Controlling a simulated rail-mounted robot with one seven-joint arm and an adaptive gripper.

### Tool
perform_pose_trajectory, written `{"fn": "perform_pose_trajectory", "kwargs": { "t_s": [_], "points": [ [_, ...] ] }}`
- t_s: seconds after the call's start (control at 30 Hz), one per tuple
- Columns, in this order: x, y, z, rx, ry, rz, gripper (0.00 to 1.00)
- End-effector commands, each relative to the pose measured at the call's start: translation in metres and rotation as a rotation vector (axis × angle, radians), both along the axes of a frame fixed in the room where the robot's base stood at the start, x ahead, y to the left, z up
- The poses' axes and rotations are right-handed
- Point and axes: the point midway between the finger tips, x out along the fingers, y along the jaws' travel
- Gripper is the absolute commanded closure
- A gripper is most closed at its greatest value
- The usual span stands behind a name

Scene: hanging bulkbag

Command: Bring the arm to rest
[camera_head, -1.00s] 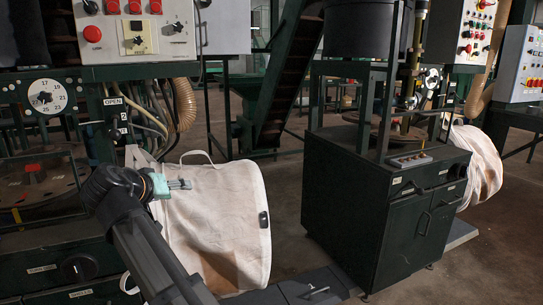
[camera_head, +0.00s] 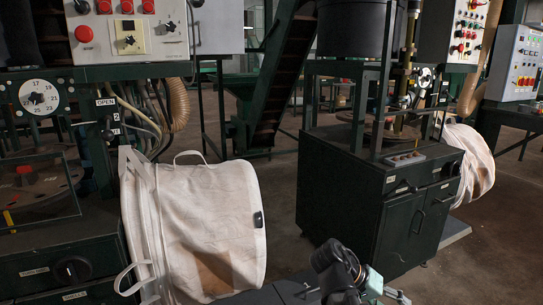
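My gripper (camera_head: 388,292) is low in the head view, right of centre, near the bottom edge. Its grey fingers point right, and it is too small to tell whether they are open or shut. Nothing is seen in it. My dark wrist (camera_head: 338,268) shows beside it, while most of the arm is below the picture. The white bulk bag (camera_head: 207,225) hangs on its side at the left machine, well left of the gripper and apart from it.
A dark green cabinet (camera_head: 388,205) stands just behind the gripper, with a second white bag (camera_head: 468,158) at its right. Control panels (camera_head: 130,30) hang above the left machine. Floor (camera_head: 490,255) is clear at the right.

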Motion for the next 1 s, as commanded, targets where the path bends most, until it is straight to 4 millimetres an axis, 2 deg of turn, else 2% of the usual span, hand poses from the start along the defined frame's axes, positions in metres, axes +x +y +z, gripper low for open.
{"fn": "perform_pose_trajectory", "kwargs": {
  "t_s": [0.03, 0.2, 0.63, 0.73, 1.0],
  "points": [
    [-0.018, -0.021, -0.008, 0.000, 0.013, -0.045, 0.39],
    [-0.048, -0.062, -0.021, 0.000, 0.037, -0.143, 0.39],
    [-0.090, -0.122, -0.033, 0.005, 0.064, -0.300, 0.39],
    [-0.086, -0.119, -0.035, 0.027, 0.085, -0.274, 0.39],
    [-0.077, -0.103, -0.058, 0.110, 0.152, -0.190, 0.39]
  ]
}}
